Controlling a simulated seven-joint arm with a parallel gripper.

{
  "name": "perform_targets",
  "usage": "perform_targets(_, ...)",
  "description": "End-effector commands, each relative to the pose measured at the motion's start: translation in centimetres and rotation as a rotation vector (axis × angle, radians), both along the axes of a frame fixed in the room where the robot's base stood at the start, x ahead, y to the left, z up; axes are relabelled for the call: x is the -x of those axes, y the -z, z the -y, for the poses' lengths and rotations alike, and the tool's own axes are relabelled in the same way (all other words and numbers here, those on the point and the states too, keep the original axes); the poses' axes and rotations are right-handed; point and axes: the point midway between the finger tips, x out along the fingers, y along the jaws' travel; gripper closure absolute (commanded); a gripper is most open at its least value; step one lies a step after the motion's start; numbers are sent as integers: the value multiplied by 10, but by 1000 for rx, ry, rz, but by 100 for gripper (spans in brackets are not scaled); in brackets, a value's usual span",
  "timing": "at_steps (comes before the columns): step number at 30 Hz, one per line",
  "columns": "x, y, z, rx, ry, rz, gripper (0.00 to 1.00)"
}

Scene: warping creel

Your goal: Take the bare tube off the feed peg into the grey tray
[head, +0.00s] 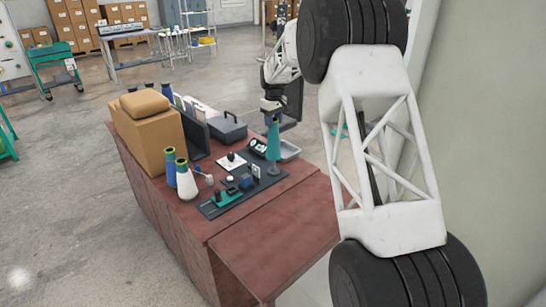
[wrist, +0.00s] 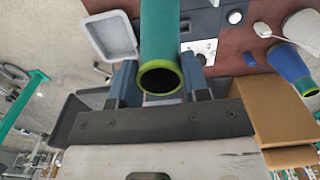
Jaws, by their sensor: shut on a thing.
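The bare tube is a teal cone. In the head view the tube (head: 273,143) stands upright below my gripper (head: 272,112), at the far right of the dark base plate. In the wrist view the tube (wrist: 162,38) lies between the two fingers of my gripper (wrist: 162,84), which is shut on its yellow-green rimmed open end. The feed peg cannot be made out, and I cannot tell whether the tube's lower end is still around it.
A cardboard box (head: 152,143) and a grey case (head: 229,131) sit behind. The red-brown bench top is clear at the front.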

Motion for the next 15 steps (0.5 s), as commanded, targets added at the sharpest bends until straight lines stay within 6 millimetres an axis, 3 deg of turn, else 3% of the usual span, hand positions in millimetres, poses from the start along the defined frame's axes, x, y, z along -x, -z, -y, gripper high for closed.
perform_targets(15,0,-36,0,0,0,1,84)
